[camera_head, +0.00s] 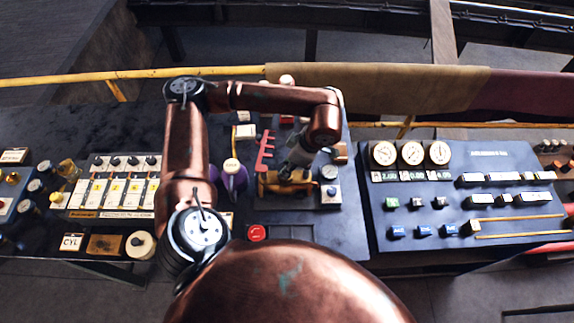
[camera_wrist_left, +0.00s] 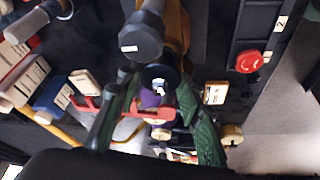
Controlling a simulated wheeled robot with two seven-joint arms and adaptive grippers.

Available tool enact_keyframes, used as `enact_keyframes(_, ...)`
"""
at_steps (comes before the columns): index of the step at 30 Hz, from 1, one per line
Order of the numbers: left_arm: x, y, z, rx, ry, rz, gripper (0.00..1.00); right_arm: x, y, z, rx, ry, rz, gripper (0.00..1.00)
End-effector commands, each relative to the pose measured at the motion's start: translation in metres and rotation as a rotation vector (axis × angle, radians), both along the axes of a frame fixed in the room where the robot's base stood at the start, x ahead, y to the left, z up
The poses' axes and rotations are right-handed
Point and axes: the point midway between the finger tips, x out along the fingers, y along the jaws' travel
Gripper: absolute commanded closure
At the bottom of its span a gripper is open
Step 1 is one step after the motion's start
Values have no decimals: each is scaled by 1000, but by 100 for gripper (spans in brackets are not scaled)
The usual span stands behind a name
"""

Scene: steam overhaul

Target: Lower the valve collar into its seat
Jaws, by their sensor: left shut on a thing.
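In the head view my left arm reaches over the bench, and its gripper (camera_head: 287,172) is low over a brass valve body (camera_head: 288,188). In the left wrist view the green fingers (camera_wrist_left: 158,88) are shut on a dark round collar (camera_wrist_left: 160,74), one finger on each side. A dark grey cylinder with a white label (camera_wrist_left: 142,36) stands close beside the collar, and the brass body (camera_wrist_left: 178,25) shows behind it. The seat is hidden by the gripper and collar, so I cannot tell whether the collar touches it. My right gripper is not in view.
A red toothed rack (camera_head: 265,152) and a purple container (camera_head: 233,178) stand left of the valve. A small gauge block (camera_head: 330,192) is close on its right. A red button (camera_head: 257,233) is in front. A gauge panel (camera_head: 465,195) stands farther right.

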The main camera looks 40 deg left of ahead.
Motion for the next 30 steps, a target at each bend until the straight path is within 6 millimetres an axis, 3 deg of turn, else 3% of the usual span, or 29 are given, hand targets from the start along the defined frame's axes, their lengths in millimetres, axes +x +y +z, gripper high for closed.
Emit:
enact_keyframes(25,0,0,-5,0,-1,0,97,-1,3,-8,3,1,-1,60)
enact_keyframes(26,0,0,-5,0,-1,0,65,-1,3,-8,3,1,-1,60)
enact_keyframes(30,0,0,-5,0,-1,0,55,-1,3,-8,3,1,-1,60)
